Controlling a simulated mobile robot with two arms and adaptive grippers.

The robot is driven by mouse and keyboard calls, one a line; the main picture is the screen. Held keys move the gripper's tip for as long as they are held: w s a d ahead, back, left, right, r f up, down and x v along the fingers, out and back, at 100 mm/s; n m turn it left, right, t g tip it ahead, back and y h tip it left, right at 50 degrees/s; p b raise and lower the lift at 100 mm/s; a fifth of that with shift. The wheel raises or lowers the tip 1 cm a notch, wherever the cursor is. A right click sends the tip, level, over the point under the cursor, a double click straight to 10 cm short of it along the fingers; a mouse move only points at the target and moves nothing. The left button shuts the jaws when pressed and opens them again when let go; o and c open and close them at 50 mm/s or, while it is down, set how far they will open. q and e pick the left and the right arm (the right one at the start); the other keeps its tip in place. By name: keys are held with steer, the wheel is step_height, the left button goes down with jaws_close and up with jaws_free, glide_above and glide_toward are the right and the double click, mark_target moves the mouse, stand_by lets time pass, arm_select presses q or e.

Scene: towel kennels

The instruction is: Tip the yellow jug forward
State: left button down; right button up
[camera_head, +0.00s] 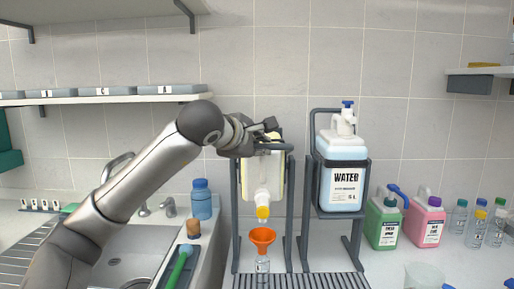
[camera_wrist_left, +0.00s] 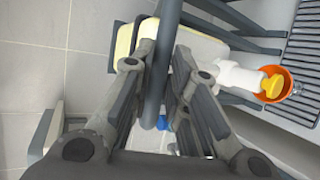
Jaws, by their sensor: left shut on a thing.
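The yellow jug (camera_head: 263,172), pale with a yellowish edge, sits in a dark grey stand (camera_head: 289,210). Its white neck and yellow cap (camera_head: 263,212) point down over an orange funnel (camera_head: 262,236) in a small clear bottle (camera_head: 262,268). My left gripper (camera_head: 268,125) is at the top of this stand. In the left wrist view, its fingers (camera_wrist_left: 157,62) are closed around a dark grey bar (camera_wrist_left: 158,75) of the stand; the jug (camera_wrist_left: 200,46) lies beyond, cap toward the funnel (camera_wrist_left: 286,88). The arm and gripper hide part of the jug's top. My right gripper is not in view.
A second stand at the right holds a WATER jug (camera_head: 343,178) with a pump. Green (camera_head: 383,222) and pink (camera_head: 425,222) jugs and several small bottles stand further right. A sink (camera_head: 140,255) and a blue bottle (camera_head: 202,199) are at the left.

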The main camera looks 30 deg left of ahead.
arm_select(q)
steer(key=shift+d+f, duration=0.15)
steer(key=shift+f, duration=0.5)
steer(key=shift+d+f, duration=0.15)
steer(key=shift+f, duration=0.45)
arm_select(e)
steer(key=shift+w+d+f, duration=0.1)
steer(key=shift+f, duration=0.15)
arm_select(q)
steer(key=c, duration=1.7)
jaws_free()
steer(key=shift+s, duration=0.1)
steer(key=shift+c, duration=0.2)
steer(key=shift+o, duration=1.1)
steer(key=shift+s, duration=0.15)
steer(key=shift+o, duration=0.5)
steer(key=shift+a, duration=0.1)
steer(key=shift+s+r, duration=0.1)
steer(key=shift+r, duration=0.05)
steer(key=shift+s, duration=0.1)
steer(key=v, duration=1.2)
steer(key=shift+r, duration=0.4)
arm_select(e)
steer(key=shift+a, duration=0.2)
